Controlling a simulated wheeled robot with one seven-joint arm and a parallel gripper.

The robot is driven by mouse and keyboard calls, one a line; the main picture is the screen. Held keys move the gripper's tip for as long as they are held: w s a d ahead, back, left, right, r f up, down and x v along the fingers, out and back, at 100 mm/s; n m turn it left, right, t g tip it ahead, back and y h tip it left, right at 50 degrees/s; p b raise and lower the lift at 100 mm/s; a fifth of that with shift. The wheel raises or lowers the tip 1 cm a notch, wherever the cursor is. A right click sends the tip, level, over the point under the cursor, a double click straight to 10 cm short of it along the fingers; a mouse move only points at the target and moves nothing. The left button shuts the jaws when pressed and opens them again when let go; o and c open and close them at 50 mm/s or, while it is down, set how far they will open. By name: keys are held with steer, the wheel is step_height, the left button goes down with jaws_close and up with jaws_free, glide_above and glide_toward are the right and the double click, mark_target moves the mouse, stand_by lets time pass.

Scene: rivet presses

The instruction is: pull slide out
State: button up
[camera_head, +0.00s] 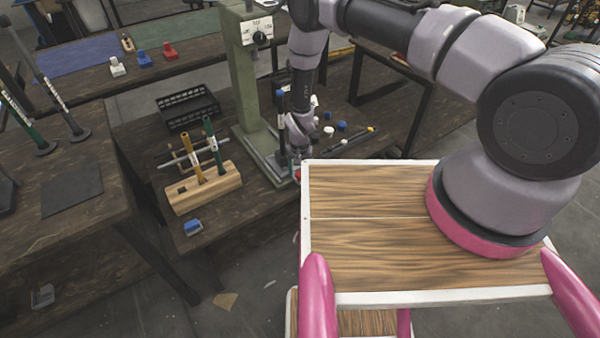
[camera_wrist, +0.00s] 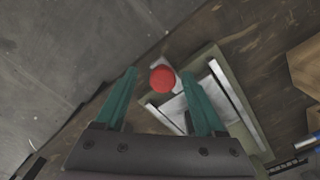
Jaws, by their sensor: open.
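A green rivet press (camera_head: 246,85) stands on the dark wooden bench, with its pale base low at the front. In the wrist view, a round red knob (camera_wrist: 162,79) sits at the outer end of the light metal slide (camera_wrist: 172,107) on the press base (camera_wrist: 240,125). My gripper (camera_wrist: 159,72) is open, with its teal fingers on either side of the red knob in that picture. I cannot tell whether they touch it or how far above it they are. In the head view, my arm hides most of the gripper and slide; a bit of red shows by the wrist.
A wooden block (camera_head: 205,188) with upright tools stands left of the press, with a black basket (camera_head: 187,107) behind it. A blue piece (camera_head: 193,227) lies near the bench edge. Small blue and white parts lie to the right. Open floor lies in front.

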step_height(320, 180, up, 11)
steer(key=shift+f, duration=0.15)
stand_by(0.5)
steer(key=w+d+r+t+y, duration=0.1)
steer(key=w+r, duration=0.2)
steer(key=r, duration=0.6)
steer(key=w+d+r, duration=0.1)
steer(key=w+r, duration=0.2)
steer(key=r, duration=0.7)
steer(key=s+d+r+m+t+y, duration=0.1)
steer(key=d+r, duration=0.3)
steer(key=r, duration=0.7)
steer(key=d+r+t, duration=0.1)
steer(key=d+r, duration=0.4)
steer(key=r, duration=0.7)
steer(key=s+d+r+t, duration=0.1)
steer(key=s+d+r, duration=0.35)
steer(key=r, duration=0.25)
steer(key=s+d+r+t, duration=0.1)
steer(key=s+d+r, duration=0.3)
steer(key=s+r, duration=0.3)
steer(key=s+d+r+t, duration=0.1)
steer(key=s+d+r, duration=0.1)
steer(key=s, duration=0.4)
steer(key=s+d+r+m+t, duration=0.1)
steer(key=s+d+r, duration=0.2)
steer(key=s, duration=0.4)
steer(key=shift+s+d+r, duration=0.15)
steer(key=shift+d+r, duration=0.15)
steer(key=shift+r, duration=0.45)
